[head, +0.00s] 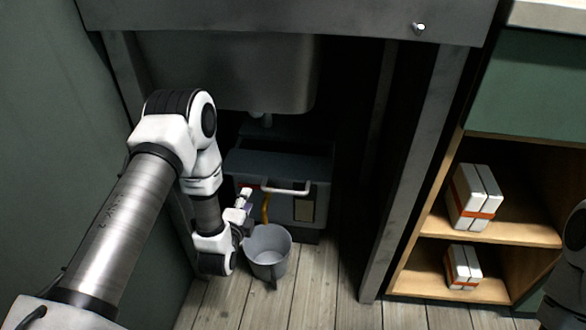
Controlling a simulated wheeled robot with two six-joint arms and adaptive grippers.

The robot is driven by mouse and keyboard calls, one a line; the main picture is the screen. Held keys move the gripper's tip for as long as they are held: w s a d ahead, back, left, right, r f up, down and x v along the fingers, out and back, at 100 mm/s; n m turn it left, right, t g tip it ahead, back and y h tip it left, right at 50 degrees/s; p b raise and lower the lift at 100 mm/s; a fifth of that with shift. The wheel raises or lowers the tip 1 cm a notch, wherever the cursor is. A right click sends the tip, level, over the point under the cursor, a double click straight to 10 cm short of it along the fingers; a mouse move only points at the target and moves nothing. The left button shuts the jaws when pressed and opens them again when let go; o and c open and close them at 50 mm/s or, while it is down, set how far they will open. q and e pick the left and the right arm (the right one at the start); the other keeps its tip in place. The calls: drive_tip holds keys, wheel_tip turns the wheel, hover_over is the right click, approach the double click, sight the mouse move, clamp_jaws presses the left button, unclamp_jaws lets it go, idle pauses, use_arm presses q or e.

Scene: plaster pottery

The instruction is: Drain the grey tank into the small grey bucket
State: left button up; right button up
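The grey tank (285,168) is a dark box on the floor under the sink, with a pale handle bar across its front. A yellow-orange tube or spout (266,205) hangs down at the left of its front. The small grey bucket (268,243) stands upright on the floor in front of the tank, below the tube; its inside looks empty from here. My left gripper (243,205) is beside the tank's front left, just left of the tube and above the bucket's left rim. Its fingers are small and partly hidden, so their opening is unclear. My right gripper is out of view.
A sink basin (230,72) hangs above the tank, with a drain pipe (266,120) below it. A metal leg (418,165) stands right of the opening. Wooden shelves (495,232) at the right hold white packs with orange bands (474,198). Plank floor in front is clear.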

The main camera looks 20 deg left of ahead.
sight(250, 186)
use_arm(q)
drive_tip(key=b+x, duration=0.1)
drive_tip(key=x, duration=0.1)
drive_tip(key=b+x, duration=0.3)
drive_tip(key=x, duration=0.2)
drive_tip(key=shift+s+a+r, duration=0.1)
drive_tip(key=shift+a, duration=0.25)
drive_tip(key=shift+r, duration=0.1)
clamp_jaws()
